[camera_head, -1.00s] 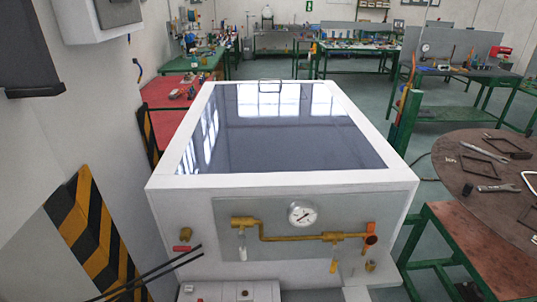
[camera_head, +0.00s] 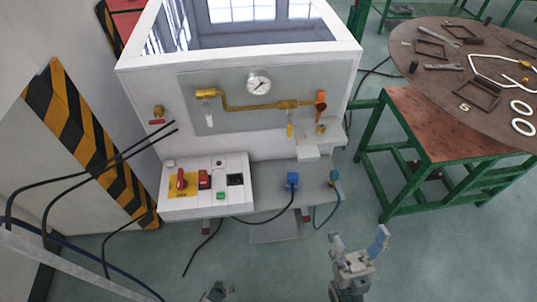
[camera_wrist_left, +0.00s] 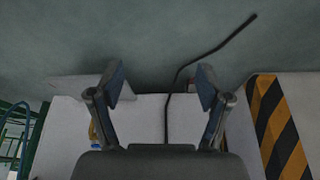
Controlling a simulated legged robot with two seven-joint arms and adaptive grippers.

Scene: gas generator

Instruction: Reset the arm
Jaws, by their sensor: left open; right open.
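My right gripper (camera_head: 358,242) shows at the bottom of the head view, with its two fingers apart and nothing between them. It is above the floor, in front of the gas generator (camera_head: 340,72) and apart from it. A small part of my left gripper (camera_head: 217,292) shows at the bottom edge of the head view. In the left wrist view, the left gripper (camera_wrist_left: 160,85) has its fingers spread, with nothing held. A black cable (camera_wrist_left: 168,105) runs behind the gap between them. Most of both arms is out of view.
The generator's control box (camera_head: 205,188) has a red switch (camera_head: 181,179). Black cables hang at the left near a striped post (camera_head: 88,140). A round table (camera_head: 470,85) with tools and a green-framed bench (camera_head: 435,125) stand at the right. The floor (camera_head: 440,250) at bottom right is clear.

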